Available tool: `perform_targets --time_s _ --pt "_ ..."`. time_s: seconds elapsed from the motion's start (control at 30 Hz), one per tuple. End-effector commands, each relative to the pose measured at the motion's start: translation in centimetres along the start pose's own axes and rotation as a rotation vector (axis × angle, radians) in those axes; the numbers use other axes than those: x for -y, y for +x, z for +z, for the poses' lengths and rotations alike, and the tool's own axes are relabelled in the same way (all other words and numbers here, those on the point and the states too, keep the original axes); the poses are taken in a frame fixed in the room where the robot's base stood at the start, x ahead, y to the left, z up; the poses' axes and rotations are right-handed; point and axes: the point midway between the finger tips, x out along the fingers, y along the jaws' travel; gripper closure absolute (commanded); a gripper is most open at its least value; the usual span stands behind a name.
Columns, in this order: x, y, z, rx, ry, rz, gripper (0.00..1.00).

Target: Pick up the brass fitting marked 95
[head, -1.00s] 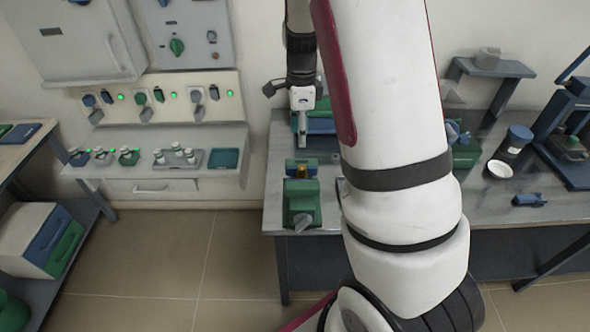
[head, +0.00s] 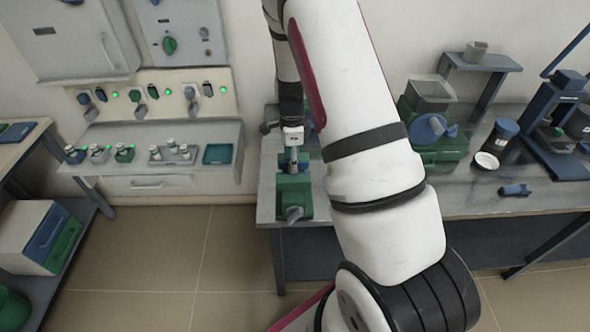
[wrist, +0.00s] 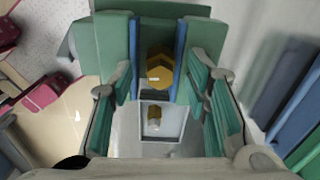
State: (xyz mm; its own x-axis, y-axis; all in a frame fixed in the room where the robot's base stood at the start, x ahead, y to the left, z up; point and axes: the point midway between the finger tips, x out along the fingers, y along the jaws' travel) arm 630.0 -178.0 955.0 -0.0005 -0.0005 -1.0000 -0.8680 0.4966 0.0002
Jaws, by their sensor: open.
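A green vise (head: 294,199) stands at the left front of the grey bench. In the wrist view it has blue-faced jaws (wrist: 180,58). A brass fitting (wrist: 158,72) with a hexagonal body sits between these jaws and carries a small pale label, too small to read. My gripper (wrist: 161,84) is open, its teal-padded fingers left and right of the fitting, with no visible grip on it. In the head view my gripper (head: 293,158) is right over the vise and mostly hides the fitting.
A smaller brass-coloured piece (wrist: 154,117) shows inside a pale framed square below the fitting; I cannot tell whether it is a reflection. A green machine with a blue knob (head: 436,140) and a dark jar (head: 500,136) stand on the bench to the right.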

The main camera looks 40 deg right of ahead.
Motion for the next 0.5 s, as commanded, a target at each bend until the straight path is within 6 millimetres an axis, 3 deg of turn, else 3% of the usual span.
perform_targets --time_s 0.27,0.43,0.5 --pt "0.02 0.23 0.05 0.001 0.0 0.0 0.59" --pt "0.02 0.22 0.05 0.001 0.0 0.0 0.97" --pt "0.02 0.22 0.05 0.001 0.0 0.0 1.0"
